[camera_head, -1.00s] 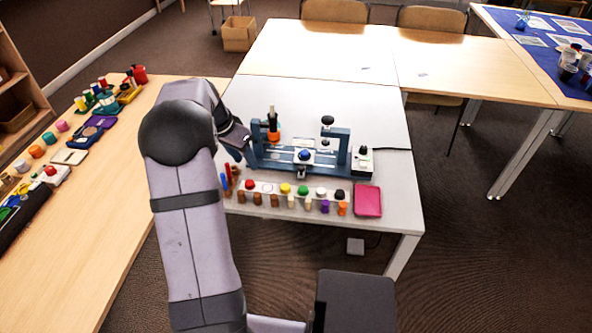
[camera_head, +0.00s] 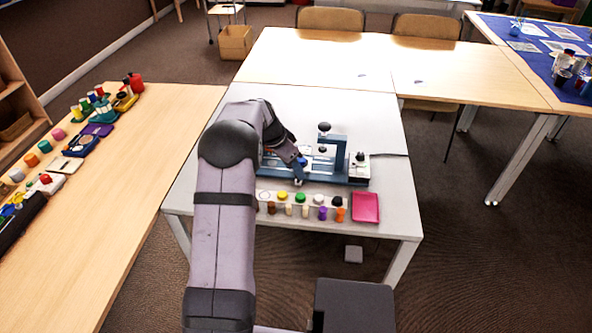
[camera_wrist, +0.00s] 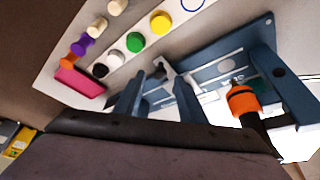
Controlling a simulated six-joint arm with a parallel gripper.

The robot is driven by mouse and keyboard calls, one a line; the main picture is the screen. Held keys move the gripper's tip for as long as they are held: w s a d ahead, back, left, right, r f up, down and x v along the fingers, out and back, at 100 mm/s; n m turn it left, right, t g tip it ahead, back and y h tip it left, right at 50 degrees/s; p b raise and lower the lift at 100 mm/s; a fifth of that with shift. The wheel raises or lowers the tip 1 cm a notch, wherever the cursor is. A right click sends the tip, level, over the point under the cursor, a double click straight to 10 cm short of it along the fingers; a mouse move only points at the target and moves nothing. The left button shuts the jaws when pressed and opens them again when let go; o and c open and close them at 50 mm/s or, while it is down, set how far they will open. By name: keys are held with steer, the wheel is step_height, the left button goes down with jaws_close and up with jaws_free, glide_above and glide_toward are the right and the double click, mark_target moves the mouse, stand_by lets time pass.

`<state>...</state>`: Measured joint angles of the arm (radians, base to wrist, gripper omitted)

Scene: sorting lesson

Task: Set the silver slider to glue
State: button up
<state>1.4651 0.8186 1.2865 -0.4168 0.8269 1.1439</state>
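The blue-framed device (camera_head: 350,181) stands on the white table, its middle partly covered by my arm. A small grey metallic piece (camera_wrist: 160,68), which seems to be the silver slider, shows at the device's front edge in the wrist view. My gripper (camera_head: 299,178) is low over that front edge. In the wrist view two blue-grey fingers (camera_wrist: 158,85) stand apart, one on each side of the line to that piece; I see nothing held. I cannot tell whether they touch it. No glue mark is readable.
A row of coloured caps, with a green cap (camera_wrist: 135,42), lies in front of the device, beside a pink tray (camera_head: 365,207). An orange-collared post (camera_wrist: 243,100) stands close by my gripper. A dark-knobbed frame (camera_head: 325,140) rises at the device's right.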

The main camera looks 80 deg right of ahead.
steer(key=shift+x, duration=1.3)
jaws_close()
steer(key=w+b, duration=0.2)
steer(key=w, duration=0.8)
steer(key=shift+w, duration=0.35)
jaws_free()
steer(key=shift+w, duration=0.1)
steer(key=v, duration=0.7)
steer(key=shift+r+b, duration=0.2)
steer(key=shift+b, duration=0.25)
